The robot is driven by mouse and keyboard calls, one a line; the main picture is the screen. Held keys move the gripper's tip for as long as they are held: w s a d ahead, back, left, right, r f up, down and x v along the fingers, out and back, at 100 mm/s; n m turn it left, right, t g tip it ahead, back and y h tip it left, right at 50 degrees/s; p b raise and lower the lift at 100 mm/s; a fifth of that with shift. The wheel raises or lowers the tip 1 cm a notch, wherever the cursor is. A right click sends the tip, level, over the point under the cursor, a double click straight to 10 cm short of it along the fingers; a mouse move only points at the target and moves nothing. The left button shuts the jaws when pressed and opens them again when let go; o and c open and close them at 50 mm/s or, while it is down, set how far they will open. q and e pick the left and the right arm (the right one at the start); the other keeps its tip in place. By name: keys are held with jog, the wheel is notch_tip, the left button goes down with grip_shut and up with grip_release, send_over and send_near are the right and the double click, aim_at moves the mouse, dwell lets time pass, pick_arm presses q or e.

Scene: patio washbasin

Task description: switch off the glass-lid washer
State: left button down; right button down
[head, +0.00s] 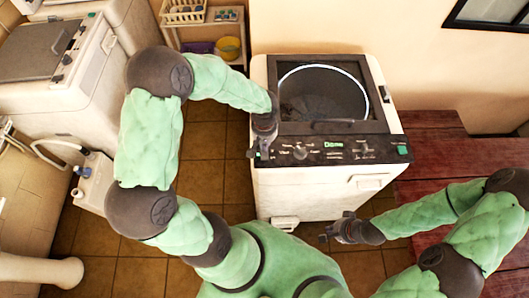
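The glass-lid washer (310,190) is a white top-loader in the middle of the head view. Its dark-framed round glass lid (322,92) is on top. Its black control panel (345,154) runs along the front edge, with a knob (300,152), a small green lit display (333,144) and a green button (402,150) at the right end. My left gripper (259,151) points down at the panel's left end and hides part of it; contact and finger opening are unclear. My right gripper (328,235) is low in front of the washer, apart from the panel, its fingers too small to judge.
Another white machine (75,75) with a dark lid stands at the left. A shelf (215,30) with a basket and a yellow bowl (229,48) is behind. A red wooden surface (440,150) lies right of the washer. Tiled floor (205,140) shows left of the washer.

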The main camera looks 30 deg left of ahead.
pick_arm(q)
jog(key=shift+f+b, duration=0.45)
jog(key=shift+r, duration=0.15)
jog(key=shift+r+p, duration=2.15)
jog(key=shift+r, duration=1.3)
jog(key=shift+f, duration=0.1)
